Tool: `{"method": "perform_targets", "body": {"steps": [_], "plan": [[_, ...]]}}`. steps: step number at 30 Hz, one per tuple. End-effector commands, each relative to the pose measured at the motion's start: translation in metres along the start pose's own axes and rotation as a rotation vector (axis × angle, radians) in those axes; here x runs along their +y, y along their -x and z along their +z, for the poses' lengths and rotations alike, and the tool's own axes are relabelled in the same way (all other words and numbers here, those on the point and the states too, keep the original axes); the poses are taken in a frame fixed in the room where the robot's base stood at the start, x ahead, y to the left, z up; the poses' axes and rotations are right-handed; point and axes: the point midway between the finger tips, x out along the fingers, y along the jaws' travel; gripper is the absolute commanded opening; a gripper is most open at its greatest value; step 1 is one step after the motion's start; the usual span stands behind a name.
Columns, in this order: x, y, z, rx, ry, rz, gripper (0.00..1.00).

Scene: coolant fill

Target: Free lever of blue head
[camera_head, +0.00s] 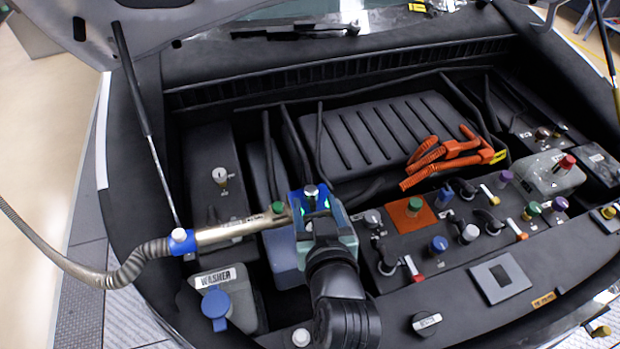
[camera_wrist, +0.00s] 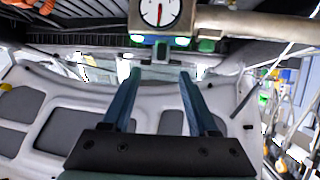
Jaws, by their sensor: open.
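The blue head (camera_head: 296,204) sits at the right end of a metal pipe (camera_head: 235,233) in the head view, above the engine bay. In the wrist view, a round white gauge with a red needle (camera_wrist: 160,12) shows at the top, with a dark narrow piece (camera_wrist: 161,50) below it. I cannot tell if that piece is the lever. My gripper (camera_wrist: 160,75) is open, its two fingers apart and pointing at the area below the gauge, with nothing seen clasped. In the head view my gripper (camera_head: 326,226) is close against the head; any contact is hidden.
A hose (camera_head: 115,275) runs left from the pipe past a blue collar (camera_head: 181,241). A washer tank (camera_head: 245,300) with a blue cap stands below. Several coloured caps and orange cables (camera_head: 450,155) lie right. The raised hood (camera_wrist: 60,115) fills the wrist view's background.

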Motion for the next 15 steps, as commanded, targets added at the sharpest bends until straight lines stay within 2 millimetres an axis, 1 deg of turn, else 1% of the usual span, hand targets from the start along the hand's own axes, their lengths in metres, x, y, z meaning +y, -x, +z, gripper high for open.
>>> {"method": "perform_targets", "body": {"steps": [1,3,9,15], "plan": [[0.0,-0.009,-0.002,0.0,0.0,-0.001,0.6],[0.0,-0.021,-0.002,0.001,0.0,0.0,0.6],[-0.001,-0.052,-0.002,0.001,0.0,-0.001,0.6],[-0.001,-0.071,-0.001,0.001,0.0,-0.001,0.6]]}}
